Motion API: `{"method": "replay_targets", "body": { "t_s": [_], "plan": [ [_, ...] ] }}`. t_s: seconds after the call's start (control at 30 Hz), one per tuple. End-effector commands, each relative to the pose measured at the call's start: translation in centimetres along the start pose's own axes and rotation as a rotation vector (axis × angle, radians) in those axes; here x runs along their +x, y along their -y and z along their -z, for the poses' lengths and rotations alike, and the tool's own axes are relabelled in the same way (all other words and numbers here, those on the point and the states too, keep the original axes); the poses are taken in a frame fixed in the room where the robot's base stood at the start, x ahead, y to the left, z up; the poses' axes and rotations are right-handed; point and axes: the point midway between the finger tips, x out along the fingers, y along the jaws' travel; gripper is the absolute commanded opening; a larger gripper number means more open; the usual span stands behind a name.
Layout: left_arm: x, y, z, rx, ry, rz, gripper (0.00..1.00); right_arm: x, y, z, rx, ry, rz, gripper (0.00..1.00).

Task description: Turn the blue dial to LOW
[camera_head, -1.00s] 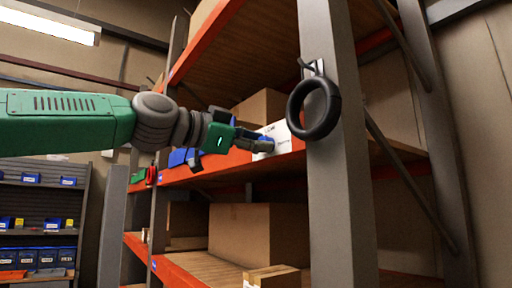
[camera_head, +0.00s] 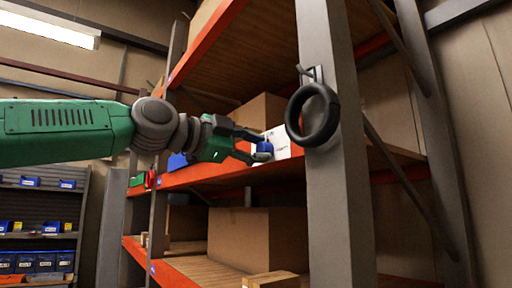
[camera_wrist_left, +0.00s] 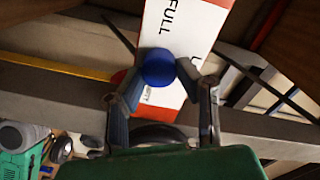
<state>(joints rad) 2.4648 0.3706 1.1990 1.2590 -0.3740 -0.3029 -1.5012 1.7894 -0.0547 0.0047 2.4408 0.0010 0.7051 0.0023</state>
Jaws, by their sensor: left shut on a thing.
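The blue dial (camera_head: 264,147) sits on the front of a white panel (camera_head: 283,141) on the orange shelf. In the left wrist view the dial (camera_wrist_left: 159,68) shows as a round blue knob on the white panel (camera_wrist_left: 186,22). The panel reads "FULL" above the dial; other lettering at its right is partly hidden by a finger. My left gripper (camera_head: 261,144) is at the dial. The left wrist view shows its fingers (camera_wrist_left: 160,74) closed against both sides of the dial. Which way the dial points cannot be seen. My right gripper is not in view.
A grey rack post (camera_head: 338,190) with a black ring (camera_head: 313,115) hanging from a hook stands right of the panel. Cardboard boxes (camera_head: 240,234) fill the lower shelf. Small blue bins (camera_head: 47,262) stand on a rack at the far left.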

Motion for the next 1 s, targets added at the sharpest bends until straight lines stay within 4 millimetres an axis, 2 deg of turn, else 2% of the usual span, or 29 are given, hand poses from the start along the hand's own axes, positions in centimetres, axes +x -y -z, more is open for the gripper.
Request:
{"method": "replay_targets", "body": {
  "t_s": [0.03,0.27,0.3,0.33,0.73,0.87,1.0],
  "plan": [
    [0.1,-0.3,-0.5,-0.002,0.007,-0.005,0.0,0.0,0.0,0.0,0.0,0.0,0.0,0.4],
    [0.1,-0.3,-0.6,-0.003,0.007,-0.005,0.0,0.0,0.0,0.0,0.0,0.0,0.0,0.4],
    [0.1,-0.3,-0.6,-0.003,0.007,-0.005,0.43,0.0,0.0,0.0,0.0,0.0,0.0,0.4],
    [0.1,-0.3,-0.6,-0.003,0.006,-0.005,0.49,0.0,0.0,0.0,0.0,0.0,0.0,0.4],
    [-1.0,0.0,0.2,0.001,0.001,0.001,0.49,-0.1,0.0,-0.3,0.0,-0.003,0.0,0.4],
    [-2.9,0.0,0.0,-0.001,0.002,0.001,0.49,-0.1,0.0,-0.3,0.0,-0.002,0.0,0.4],
    [-5.9,0.0,-0.3,-0.004,0.003,0.001,0.49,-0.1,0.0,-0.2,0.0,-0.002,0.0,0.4]
  ]
}}
